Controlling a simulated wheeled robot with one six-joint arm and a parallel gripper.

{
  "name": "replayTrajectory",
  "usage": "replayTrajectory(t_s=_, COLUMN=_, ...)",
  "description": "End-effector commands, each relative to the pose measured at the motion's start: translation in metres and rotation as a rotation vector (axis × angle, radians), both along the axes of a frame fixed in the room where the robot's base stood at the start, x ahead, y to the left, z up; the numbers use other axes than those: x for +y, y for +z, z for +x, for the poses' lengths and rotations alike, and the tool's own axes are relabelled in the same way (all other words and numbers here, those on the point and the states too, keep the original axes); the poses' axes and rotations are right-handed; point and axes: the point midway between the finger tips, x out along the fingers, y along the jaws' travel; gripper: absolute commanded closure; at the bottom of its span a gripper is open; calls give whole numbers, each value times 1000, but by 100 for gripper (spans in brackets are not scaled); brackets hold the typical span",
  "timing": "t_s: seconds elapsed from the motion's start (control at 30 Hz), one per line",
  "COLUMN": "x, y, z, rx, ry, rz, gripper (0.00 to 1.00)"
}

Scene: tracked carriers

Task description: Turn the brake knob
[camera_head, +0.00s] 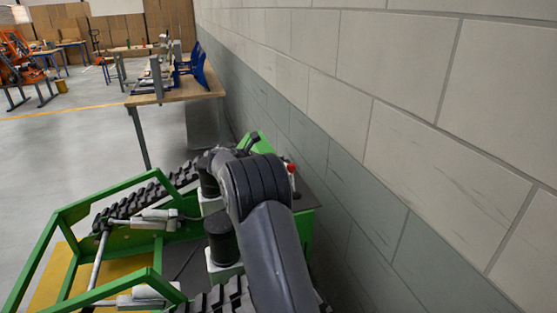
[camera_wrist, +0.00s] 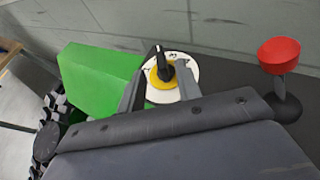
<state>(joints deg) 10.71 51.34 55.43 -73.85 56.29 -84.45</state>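In the wrist view the brake knob (camera_wrist: 165,65) is a black handle on a yellow disc, set on a round white plate (camera_wrist: 185,92) with small dark marks. My gripper (camera_wrist: 160,62) is open, with one grey finger on each side of the knob in the picture. The fingers overlap the edges of the white plate, and I cannot tell whether either touches the knob. In the head view my dark arm hides the knob and the fingers.
A red-topped lever (camera_wrist: 279,55) stands right of the knob; its red top also shows in the head view (camera_head: 291,168). A green block (camera_wrist: 98,80) is at left. The green-framed tracked carrier (camera_head: 115,187) stands beside a block wall (camera_head: 400,130). A workbench (camera_head: 178,93) is beyond.

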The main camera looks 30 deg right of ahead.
Motion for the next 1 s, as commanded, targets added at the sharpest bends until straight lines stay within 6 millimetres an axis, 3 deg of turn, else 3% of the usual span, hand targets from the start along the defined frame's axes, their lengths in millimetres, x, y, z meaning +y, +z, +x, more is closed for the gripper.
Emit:
replayTrajectory(t_s=0.13, x=-29, y=-11, z=9, rx=1, ry=-4, rz=2, gripper=67)
replayTrajectory(t_s=0.4, x=-62, y=-26, z=22, rx=-2, ry=-2, rz=2, gripper=67)
replayTrajectory(t_s=0.87, x=-71, y=-31, z=25, rx=-2, ry=-1, rz=2, gripper=67)
replayTrajectory(t_s=1.0, x=-71, y=-31, z=25, rx=-2, ry=-1, rz=2, gripper=79)
